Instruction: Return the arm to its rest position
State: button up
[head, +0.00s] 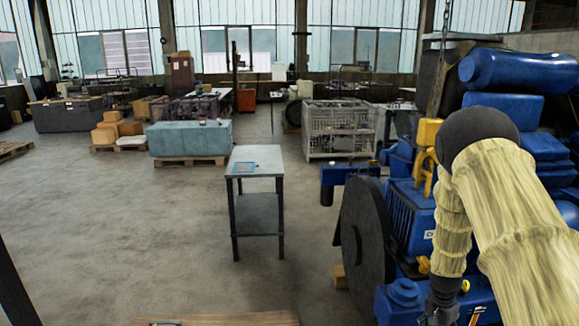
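My arm (507,225), in a cream fabric sleeve, rises from the lower right corner to a dark elbow joint. From there it bends down in front of the blue diesel engine (408,217). The dark wrist end with my gripper (441,312) is low, at the bottom edge of the head view, in front of the engine's lower part. The fingers are cut off or too dark to make out, so their opening and any contact do not show.
A chain and yellow hook (427,150) hang beside my arm. The left floor is mostly clear.

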jog(key=s+a+f+n, duration=0.3)
jog(key=s+a+f, duration=0.3)
jog(key=s, duration=0.4)
jog(key=s+a+f+n, duration=0.2)
jog(key=s+a+f, duration=0.2)
jog(key=s+f, duration=0.4)
jog(key=s+a+n, duration=0.2)
jog(key=s+a, duration=0.2)
jog(key=s, duration=0.4)
jog(key=s+a+n+y, duration=0.1)
jog(key=s+a+n, duration=0.1)
jog(key=s+a, duration=0.35)
jog(key=s+a+n, duration=0.2)
jog(key=s, duration=0.7)
notch_tip(320, 180, down, 15)
jog(key=b, duration=1.4)
jog(key=shift+a+n+t+b, duration=0.2)
jog(key=shift+n+t+b, duration=0.1)
jog(key=shift+b, duration=0.1)
